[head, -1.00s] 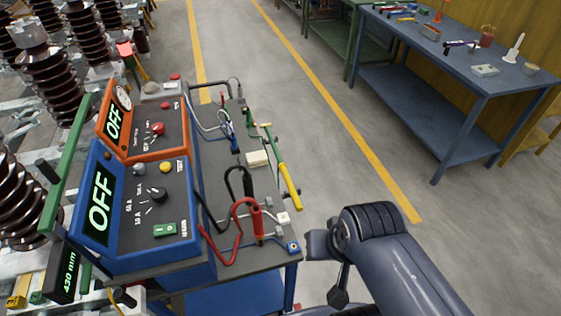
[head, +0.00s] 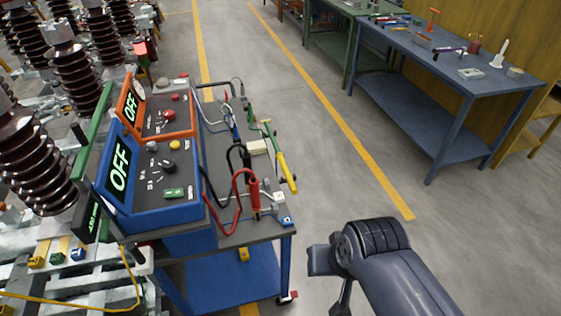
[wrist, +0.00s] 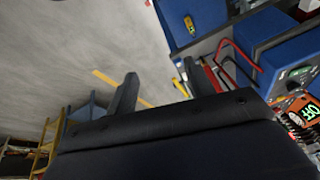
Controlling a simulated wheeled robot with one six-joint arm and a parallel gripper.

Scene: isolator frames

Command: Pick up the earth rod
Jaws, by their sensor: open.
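The earth rod (head: 283,165) has a yellow handle and a green upper part. It lies along the right side of the grey cart top (head: 245,232), its yellow end near the right edge. A yellow piece (wrist: 180,88) beside the right finger looks like the rod's handle, partly hidden.
Orange (head: 160,105) and blue (head: 150,180) instrument boxes reading OFF stand on the cart's left. A red clamp (head: 254,192) with red and black cables lies close to the rod. A blue workbench (head: 450,70) with tools stands at the back right. Grey floor is open between.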

